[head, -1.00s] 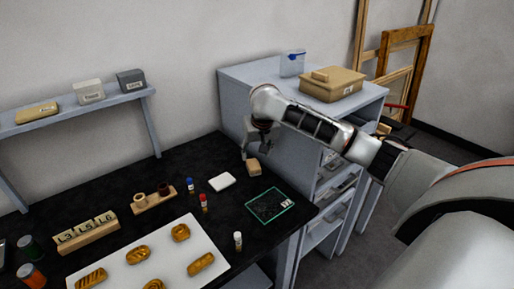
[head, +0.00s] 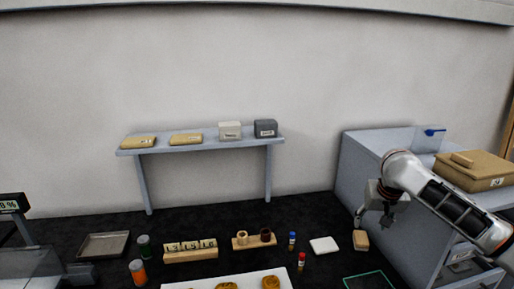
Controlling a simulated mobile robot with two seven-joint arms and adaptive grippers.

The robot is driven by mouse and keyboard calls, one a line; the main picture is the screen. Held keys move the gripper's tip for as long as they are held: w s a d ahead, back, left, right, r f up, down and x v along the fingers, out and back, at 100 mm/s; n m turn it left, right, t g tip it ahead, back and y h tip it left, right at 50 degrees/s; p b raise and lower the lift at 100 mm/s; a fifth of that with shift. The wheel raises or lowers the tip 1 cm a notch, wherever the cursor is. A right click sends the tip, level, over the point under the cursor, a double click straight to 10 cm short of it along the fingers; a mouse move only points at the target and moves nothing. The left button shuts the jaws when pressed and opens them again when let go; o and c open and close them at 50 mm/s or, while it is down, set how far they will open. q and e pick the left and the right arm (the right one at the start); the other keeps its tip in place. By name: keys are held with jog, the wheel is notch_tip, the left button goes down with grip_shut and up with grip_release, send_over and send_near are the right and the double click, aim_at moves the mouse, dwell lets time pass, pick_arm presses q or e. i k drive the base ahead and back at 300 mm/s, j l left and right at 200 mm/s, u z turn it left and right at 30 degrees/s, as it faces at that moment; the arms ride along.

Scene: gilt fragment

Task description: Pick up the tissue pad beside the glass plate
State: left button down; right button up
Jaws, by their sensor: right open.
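The tissue pad (head: 324,245) is a small white flat pad on the black bench, at the lower right of the head view. The glass plate (head: 369,280) is a dark sheet with a green edge, right of and nearer than the pad. The bottom of the picture cuts it off. My right gripper (head: 373,217) is open and empty. It hangs to the right of the pad, beyond a small tan block (head: 360,240), apart from the pad. My left gripper is out of view.
Red-capped (head: 301,261) and blue-capped (head: 292,240) vials stand left of the pad. A wooden holder (head: 254,241) and a labelled block row (head: 190,251) lie further left. A white board (head: 240,281) is in front. A grey cabinet (head: 365,175) stands behind my right arm.

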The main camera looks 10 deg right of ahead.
aim_at(326, 245)
jog(key=k, duration=1)
